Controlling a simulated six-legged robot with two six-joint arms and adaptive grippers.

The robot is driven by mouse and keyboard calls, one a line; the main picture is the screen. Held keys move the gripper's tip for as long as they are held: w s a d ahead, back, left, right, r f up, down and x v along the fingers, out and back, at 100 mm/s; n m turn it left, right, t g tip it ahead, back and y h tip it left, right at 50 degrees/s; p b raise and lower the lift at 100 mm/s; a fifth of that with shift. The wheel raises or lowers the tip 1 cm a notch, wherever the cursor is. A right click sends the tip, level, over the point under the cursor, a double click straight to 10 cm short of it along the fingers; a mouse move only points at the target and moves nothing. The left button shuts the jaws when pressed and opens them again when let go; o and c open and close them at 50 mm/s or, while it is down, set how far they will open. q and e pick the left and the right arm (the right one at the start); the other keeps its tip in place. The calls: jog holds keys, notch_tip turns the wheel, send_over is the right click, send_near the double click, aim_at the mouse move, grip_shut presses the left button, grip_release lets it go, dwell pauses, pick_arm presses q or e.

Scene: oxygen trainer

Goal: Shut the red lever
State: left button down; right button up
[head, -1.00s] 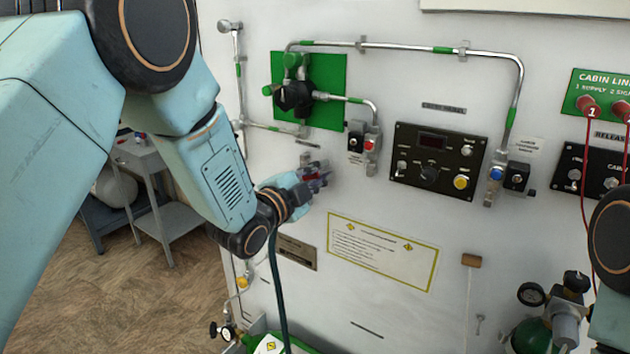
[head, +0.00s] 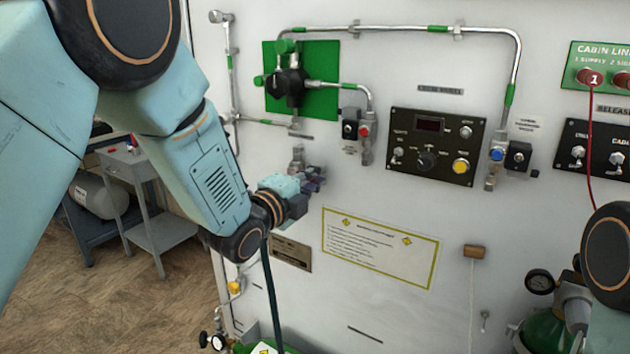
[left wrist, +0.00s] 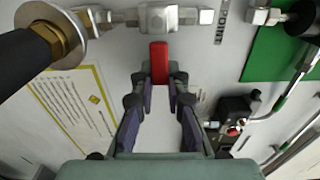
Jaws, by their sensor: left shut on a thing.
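In the left wrist view the red lever (left wrist: 158,62) sits between the two fingertips of my left gripper (left wrist: 159,80), which is shut on it. The lever projects from a silver valve body (left wrist: 160,18) on a metal pipe fitting. In the head view my left gripper (head: 314,180) is at the white wall panel, just below and right of the small silver fitting (head: 298,156). The gripper hides the lever there. My right gripper is not in view.
A green plate (head: 325,103) with a black valve is above the gripper. A black control panel (head: 437,170) is to the right, and a yellow-edged label (head: 380,265) is below. A grey cart (head: 160,232) stands on the floor at left.

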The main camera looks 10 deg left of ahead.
pick_arm(q)
jog(key=shift+f, duration=0.1)
jog(key=c, duration=1.3)
grip_release()
jog(key=shift+w+a, duration=0.1)
jog(key=shift+a, duration=0.05)
jog(key=v, duration=1.2)
